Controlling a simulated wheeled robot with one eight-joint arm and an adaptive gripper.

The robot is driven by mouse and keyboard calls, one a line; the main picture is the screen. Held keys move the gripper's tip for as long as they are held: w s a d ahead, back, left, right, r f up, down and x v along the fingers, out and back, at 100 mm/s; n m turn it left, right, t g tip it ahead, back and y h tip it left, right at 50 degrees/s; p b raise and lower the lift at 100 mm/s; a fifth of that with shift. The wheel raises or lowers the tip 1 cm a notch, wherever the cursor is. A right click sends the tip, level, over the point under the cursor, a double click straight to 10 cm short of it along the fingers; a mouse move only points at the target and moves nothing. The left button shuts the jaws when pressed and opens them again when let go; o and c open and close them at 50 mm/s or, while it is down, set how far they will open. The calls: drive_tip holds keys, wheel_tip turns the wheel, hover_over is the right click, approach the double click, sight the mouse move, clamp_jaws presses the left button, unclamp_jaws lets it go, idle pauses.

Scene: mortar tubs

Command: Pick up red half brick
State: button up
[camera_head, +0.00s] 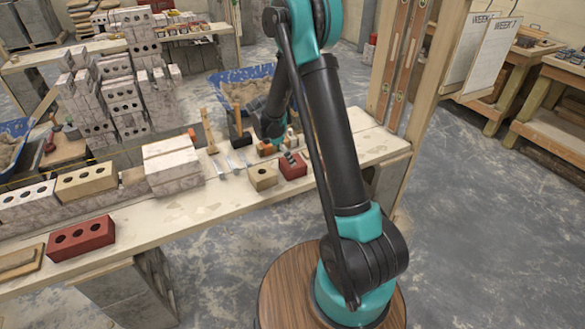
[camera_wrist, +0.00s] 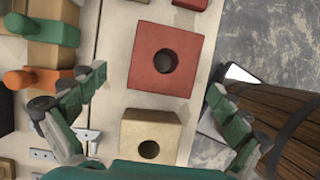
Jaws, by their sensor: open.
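The red half brick (camera_head: 294,165) lies on the wooden bench, near its front edge, just right of a tan half brick (camera_head: 262,176). In the wrist view the red half brick (camera_wrist: 145,75) is at upper middle, with one round hole in its top. My gripper (camera_wrist: 158,84) is open, its green-padded fingers spread left and right in that view. The red half brick shows beyond and between the fingertips, and nothing is held. The tan half brick (camera_wrist: 135,133) shows nearer the palm, between the fingers. I cannot tell the height of the fingertips above the bricks.
Tools with wooden handles (camera_head: 208,130) lie left of the half bricks. Pale blocks (camera_head: 172,165) and a long red brick (camera_head: 82,238) stand further left on the bench (camera_head: 225,200). In the wrist view, orange- and green-handled tools (camera_wrist: 55,32) lie at upper left.

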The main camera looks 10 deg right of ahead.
drive_tip(key=x, duration=0.2)
drive_tip(key=d+x, duration=0.1)
drive_tip(key=x, duration=0.1)
drive_tip(key=shift+s+d+f, duration=0.1)
drive_tip(key=shift+s+f, duration=0.05)
drive_tip(key=shift+d+f, duration=0.1)
drive_tip(key=shift+f, duration=0.25)
drive_tip(key=shift+f, duration=0.25)
drive_tip(key=shift+c, duration=0.2)
drive_tip(key=c, duration=1.8)
drive_tip(key=shift+r, duration=0.1)
drive_tip(key=shift+c, duration=0.2)
